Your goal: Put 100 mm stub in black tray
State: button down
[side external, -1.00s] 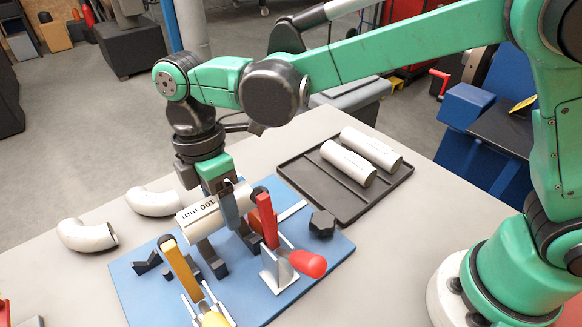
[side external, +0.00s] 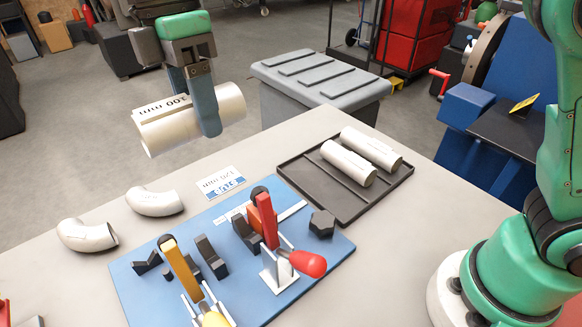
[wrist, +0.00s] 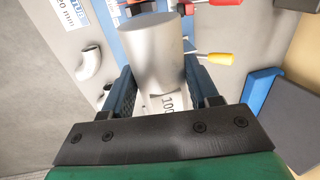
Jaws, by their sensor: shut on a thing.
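The 100 mm stub (side external: 180,122) is a pale metal tube with a "100 mm" label. My gripper (side external: 207,125) is shut on it and holds it high above the far part of the table, clear of the fixture. In the wrist view the stub (wrist: 152,55) lies between the two fingers of my gripper (wrist: 155,92). The black tray (side external: 322,194) lies flat on the table, to the right of and below the held stub. Two other pale stubs (side external: 348,163) (side external: 371,147) lie side by side in its far right part; the near left part is bare.
A blue fixture board (side external: 140,290) with black blocks, a red-handled clamp (side external: 308,263) and a yellow-handled clamp (side external: 180,270) lies in front of the tray. Two pipe elbows (side external: 88,236) (side external: 155,202) rest at the left. A printed label card (side external: 222,183) lies behind the board.

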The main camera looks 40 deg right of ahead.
dwell(0.4)
jog(key=w+d+f+m+y, duration=0.1)
jog(key=w+d+f+m, duration=0.3)
jog(key=d+f+m, duration=0.45)
jog(key=m+t, duration=0.2)
jog(key=m, duration=0.8)
send_over(323, 190)
notch_tip(323, 190, down, 6)
jog(key=shift+d+f+n+y, duration=0.15)
jog(key=shift+f+y, duration=0.05)
jog(key=shift+f, duration=0.8)
jog(key=shift+d+f+n+y, duration=0.1)
jog(key=shift+d+f+y, duration=0.1)
jog(key=shift+f, duration=0.75)
jog(key=shift+f, duration=0.2)
jog(key=shift+f, duration=1.2)
jog(key=shift+f, duration=0.25)
jog(key=shift+f, duration=0.45)
